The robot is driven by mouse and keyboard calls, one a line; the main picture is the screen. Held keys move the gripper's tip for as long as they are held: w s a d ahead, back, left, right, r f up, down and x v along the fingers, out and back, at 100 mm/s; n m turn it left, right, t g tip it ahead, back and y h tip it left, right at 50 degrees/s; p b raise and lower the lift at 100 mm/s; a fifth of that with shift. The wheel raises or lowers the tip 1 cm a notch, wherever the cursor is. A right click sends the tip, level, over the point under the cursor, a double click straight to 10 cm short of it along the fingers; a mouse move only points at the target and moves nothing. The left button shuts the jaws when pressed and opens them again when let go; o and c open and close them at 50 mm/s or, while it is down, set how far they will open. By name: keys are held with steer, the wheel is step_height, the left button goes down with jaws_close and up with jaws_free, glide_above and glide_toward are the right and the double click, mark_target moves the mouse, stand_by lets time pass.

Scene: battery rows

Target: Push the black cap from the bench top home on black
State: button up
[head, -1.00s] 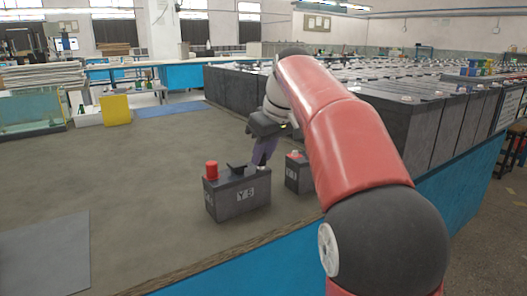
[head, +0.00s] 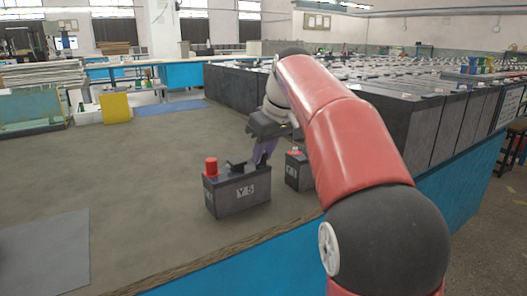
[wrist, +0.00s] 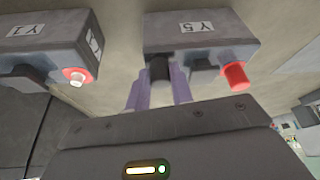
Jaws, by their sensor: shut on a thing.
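The battery marked Y5 (head: 238,192) stands upright on the bench top (head: 130,170). A red cap (head: 211,167) sits on its left post in the head view; the red cap also shows in the wrist view (wrist: 236,76). A dark raised block (wrist: 204,78) is in the middle of its top. My gripper (head: 262,158) is at the battery's right end, fingers pointing down. In the wrist view its purple fingers (wrist: 160,88) are shut on the black cap (wrist: 160,72), at the black-post end. The post is hidden, so I cannot tell how far the cap is on.
A smaller battery marked Y1 (wrist: 38,45), with a red-topped post (wrist: 77,76), stands close beside Y5; it shows right of my gripper in the head view (head: 298,172). Rows of large dark batteries (head: 400,110) stand behind.

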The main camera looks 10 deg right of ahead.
steer(key=shift+f, duration=0.15)
steer(key=o, duration=1.5)
steer(key=shift+r+p, duration=2.6)
steer(key=shift+r, duration=0.95)
